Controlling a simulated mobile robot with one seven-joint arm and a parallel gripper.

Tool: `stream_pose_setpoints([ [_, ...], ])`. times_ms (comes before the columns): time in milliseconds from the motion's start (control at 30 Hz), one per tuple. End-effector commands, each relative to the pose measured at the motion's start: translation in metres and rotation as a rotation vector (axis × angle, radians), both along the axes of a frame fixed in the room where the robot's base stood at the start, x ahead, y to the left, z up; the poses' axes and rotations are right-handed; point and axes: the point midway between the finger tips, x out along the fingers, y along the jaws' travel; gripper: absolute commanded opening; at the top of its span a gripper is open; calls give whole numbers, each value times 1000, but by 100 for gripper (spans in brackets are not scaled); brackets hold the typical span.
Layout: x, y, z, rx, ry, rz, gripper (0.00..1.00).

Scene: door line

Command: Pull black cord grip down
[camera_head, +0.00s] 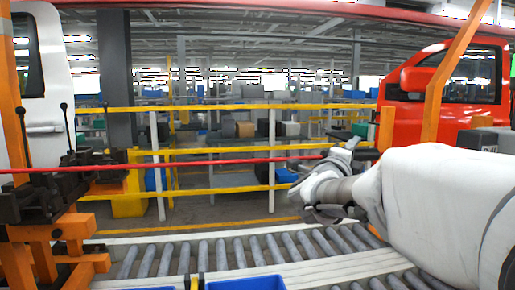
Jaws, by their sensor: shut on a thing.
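A red cord (220,161) runs almost level across the view, from the left side to the area of my gripper. My gripper (345,152) is right of centre, at the right end of the visible cord, at the end of my white-sleeved arm. It is shut on a dark thing there, which I take to be the black cord grip. The grip is small and mostly hidden by my fingers and wrist, so its shape and tilt cannot be made out.
A roller conveyor (230,250) crosses the foreground, with a blue bin (246,283) at the bottom. Yellow railings (225,108) stand behind. An orange fixture (70,235) is at left beside a white door (44,60). A red door (455,85) hangs at right.

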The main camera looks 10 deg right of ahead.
Motion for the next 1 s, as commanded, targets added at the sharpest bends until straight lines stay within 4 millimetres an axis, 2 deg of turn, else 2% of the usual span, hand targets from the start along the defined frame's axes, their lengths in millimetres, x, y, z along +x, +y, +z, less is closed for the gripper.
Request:
stream_pose_setpoints([
  [33, 0, 0, 0, 0, 0, 0, 4],
  [67, 0, 0, 0, 0, 0, 0, 0],
  [1000, 0, 0, 0, 1, 1, 0, 0],
])
